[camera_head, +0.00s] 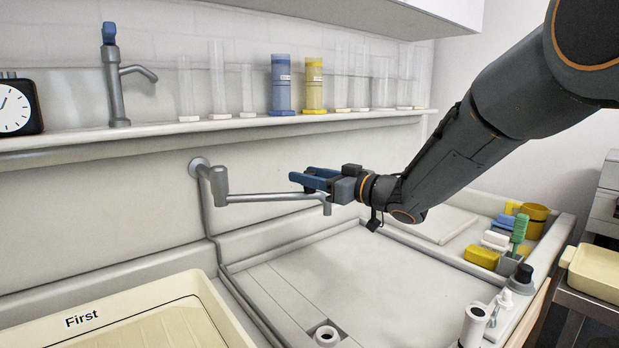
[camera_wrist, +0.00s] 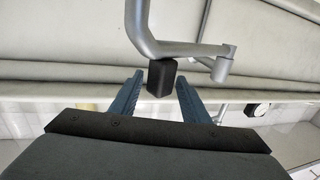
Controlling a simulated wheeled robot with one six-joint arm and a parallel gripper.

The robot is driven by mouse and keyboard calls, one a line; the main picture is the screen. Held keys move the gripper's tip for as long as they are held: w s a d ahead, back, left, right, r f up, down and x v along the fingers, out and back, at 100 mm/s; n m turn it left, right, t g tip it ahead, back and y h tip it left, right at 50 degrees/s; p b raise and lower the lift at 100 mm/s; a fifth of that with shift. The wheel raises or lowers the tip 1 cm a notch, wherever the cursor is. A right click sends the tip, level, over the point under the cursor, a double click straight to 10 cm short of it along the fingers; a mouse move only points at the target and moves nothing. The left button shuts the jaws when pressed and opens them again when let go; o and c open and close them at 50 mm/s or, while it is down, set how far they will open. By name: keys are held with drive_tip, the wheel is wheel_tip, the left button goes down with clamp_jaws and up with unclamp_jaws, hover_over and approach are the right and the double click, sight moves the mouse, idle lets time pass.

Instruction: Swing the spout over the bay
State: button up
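The grey wall-mounted spout (camera_head: 270,197) reaches right from its wall joint and ends in a short downturned outlet. In the wrist view the spout (camera_wrist: 185,49) appears upside down, with a black block (camera_wrist: 161,77) near its bend. My gripper (camera_head: 308,181) is at the spout's outer end, its blue fingers pointing left. In the wrist view my gripper (camera_wrist: 160,80) is open, with the block between or just beyond its fingertips; contact is unclear. The block is not clearly visible in the head view. The outlet hangs over the back of the pale sink bay (camera_head: 375,275).
A cream tray marked "First" (camera_head: 100,315) lies at lower left. A shelf (camera_head: 230,127) with cylinders and a tap (camera_head: 113,85) runs above the spout. Sponges and a brush (camera_head: 519,230) sit at right.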

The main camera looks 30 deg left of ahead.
drive_tip(key=shift+d+f, duration=0.1)
drive_tip(key=shift+d, duration=0.45)
drive_tip(key=d+b, duration=0.1)
drive_tip(key=d, duration=0.5)
drive_tip(key=shift+s+d, duration=0.35)
drive_tip(key=shift+s, duration=0.1)
